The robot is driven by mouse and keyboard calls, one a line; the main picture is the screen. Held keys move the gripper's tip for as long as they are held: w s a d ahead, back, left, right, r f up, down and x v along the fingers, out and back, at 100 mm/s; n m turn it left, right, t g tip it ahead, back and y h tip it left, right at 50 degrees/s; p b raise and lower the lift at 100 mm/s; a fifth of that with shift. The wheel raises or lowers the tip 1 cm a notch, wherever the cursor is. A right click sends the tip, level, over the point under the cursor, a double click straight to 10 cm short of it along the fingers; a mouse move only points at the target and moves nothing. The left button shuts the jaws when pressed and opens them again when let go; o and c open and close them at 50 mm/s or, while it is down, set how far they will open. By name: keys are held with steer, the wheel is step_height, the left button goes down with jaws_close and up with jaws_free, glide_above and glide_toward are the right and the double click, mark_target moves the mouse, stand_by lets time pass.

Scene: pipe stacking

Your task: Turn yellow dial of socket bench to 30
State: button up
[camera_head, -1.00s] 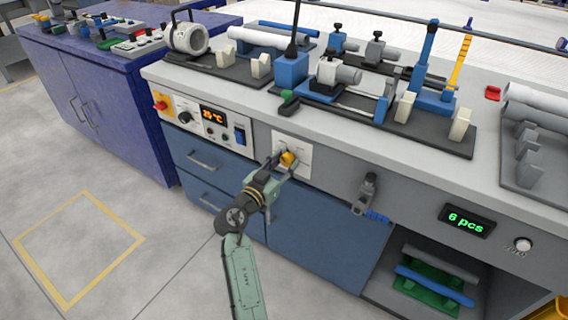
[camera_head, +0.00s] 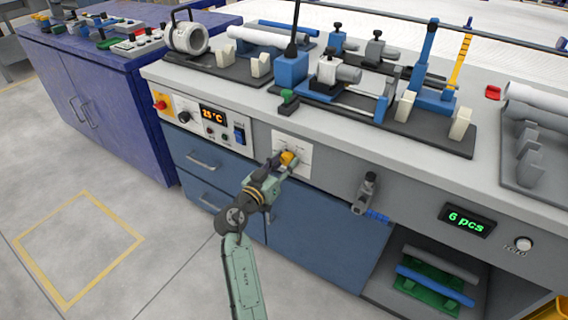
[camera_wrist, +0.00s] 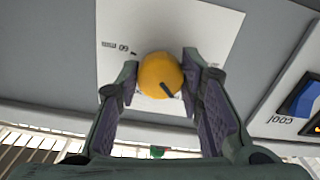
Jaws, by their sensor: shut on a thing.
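The yellow dial (camera_head: 288,158) sits on a white plate (camera_head: 305,150) on the front of the socket bench (camera_head: 330,172). In the wrist view the yellow dial (camera_wrist: 158,75) shows a dark pointer line towards its lower right. The white plate (camera_wrist: 215,25) carries a printed "60 mm" mark left of the dial; other marks are mostly hidden by the dial and fingers. My gripper (camera_head: 284,162) is at the dial, and in the wrist view my gripper (camera_wrist: 160,85) has one finger on each side of it, shut on it.
Left of the plate is a control panel (camera_head: 202,118) with an orange temperature display. Right of it a grey fixture (camera_head: 366,190) juts out from the bench front. A "6 pcs" display (camera_head: 467,220) is further right. Pipes and clamps stand on the bench top.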

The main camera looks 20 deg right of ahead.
steer(key=n+p, duration=0.1)
steer(key=n, duration=0.5)
steer(key=n+p, duration=0.2)
steer(key=n, duration=0.3)
steer(key=shift+s+n, duration=0.1)
steer(key=shift+n, duration=0.2)
stand_by(0.4)
steer(key=o, duration=1.2)
steer(key=shift+c, duration=0.2)
steer(key=v, duration=1.2)
